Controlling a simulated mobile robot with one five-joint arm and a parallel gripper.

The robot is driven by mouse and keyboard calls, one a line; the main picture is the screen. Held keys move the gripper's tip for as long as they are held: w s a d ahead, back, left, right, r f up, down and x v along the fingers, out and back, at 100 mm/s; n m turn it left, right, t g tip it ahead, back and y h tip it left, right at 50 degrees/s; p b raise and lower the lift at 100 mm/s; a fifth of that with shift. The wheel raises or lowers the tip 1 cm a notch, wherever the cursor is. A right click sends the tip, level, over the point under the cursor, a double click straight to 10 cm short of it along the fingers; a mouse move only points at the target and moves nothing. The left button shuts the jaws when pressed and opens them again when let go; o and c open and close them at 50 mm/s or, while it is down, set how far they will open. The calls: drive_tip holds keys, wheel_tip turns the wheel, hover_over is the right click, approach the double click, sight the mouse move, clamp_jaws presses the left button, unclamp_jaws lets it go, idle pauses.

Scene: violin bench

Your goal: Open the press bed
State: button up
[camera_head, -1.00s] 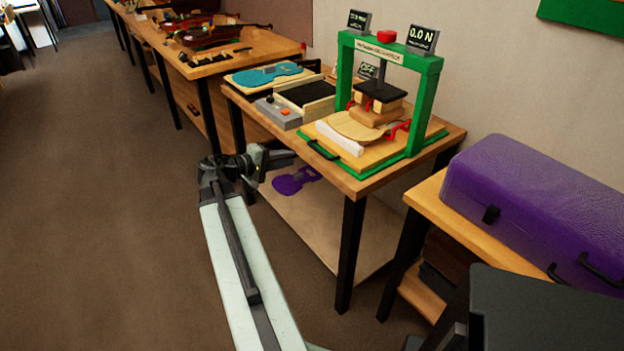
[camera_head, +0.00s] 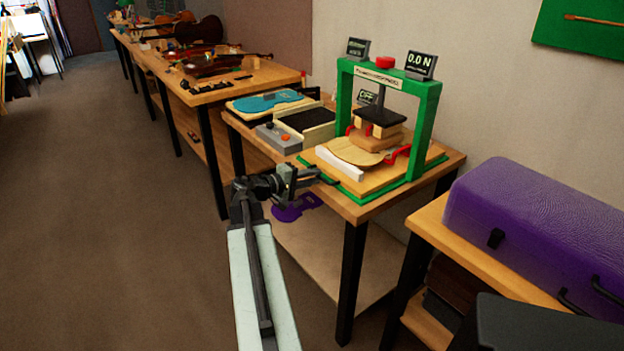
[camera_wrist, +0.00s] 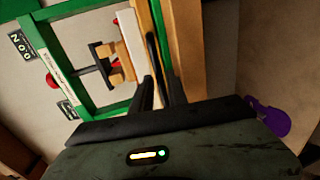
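The green press (camera_head: 425,105) stands on the table, its wooden press bed (camera_head: 370,185) low between the green posts. The bed carries a pale violin plate (camera_head: 352,152) and a white strip (camera_head: 340,163). A black handle (camera_head: 325,178) is at the bed's front edge; it also shows in the wrist view (camera_wrist: 153,52). My gripper (camera_head: 312,178) is at the handle's near side. In the wrist view my gripper (camera_wrist: 160,82) has two dark fingers a little apart, with the handle just beyond and between their tips. Contact with the handle cannot be made out.
A grey control box (camera_head: 280,138) and a blue violin form (camera_head: 268,102) lie left of the press. A purple case (camera_head: 540,225) rests on the bench at right. A purple shape (camera_head: 293,208) lies on the lower shelf. The floor at left is clear.

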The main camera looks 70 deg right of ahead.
clamp_jaws()
idle(1.2)
drive_tip(key=shift+w+a, duration=0.1)
drive_tip(key=shift+a, duration=0.15)
